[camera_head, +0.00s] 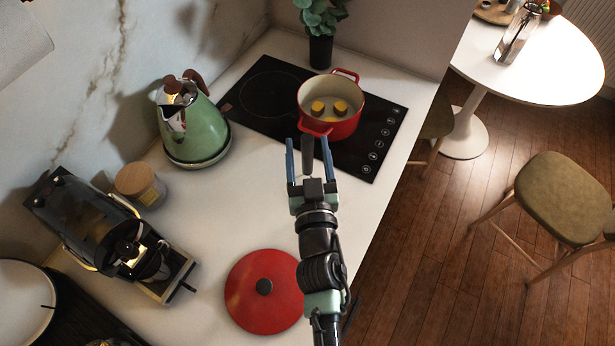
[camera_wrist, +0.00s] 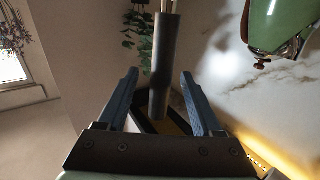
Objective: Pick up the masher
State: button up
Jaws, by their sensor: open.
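The masher's dark handle (camera_head: 308,150) shows between the fingers in the head view, just in front of the red pot. In the wrist view the dark cylindrical handle (camera_wrist: 161,65) stands between the fingers, with thin metal rods at its top edge. The masher's head is not clearly visible. My gripper (camera_head: 307,142) is open, with one blue finger on each side of the handle. In the wrist view my gripper (camera_wrist: 160,76) shows gaps between both fingers and the handle.
The red pot (camera_head: 344,126) with yellow pieces inside stands on the black hob (camera_head: 262,100). A green kettle (camera_head: 195,135) is to its left. A red lid (camera_head: 250,312) and a coffee machine (camera_head: 95,225) lie nearer. The counter between the kettle and my arm is clear.

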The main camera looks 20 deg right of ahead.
jog(key=shift+w+d+f, duration=0.1)
jog(key=shift+w+d, duration=0.05)
jog(key=shift+w, duration=0.6)
jog(key=shift+w+d+f, duration=0.1)
jog(key=shift+w, duration=0.65)
jog(key=shift+r, duration=0.1)
grip_shut()
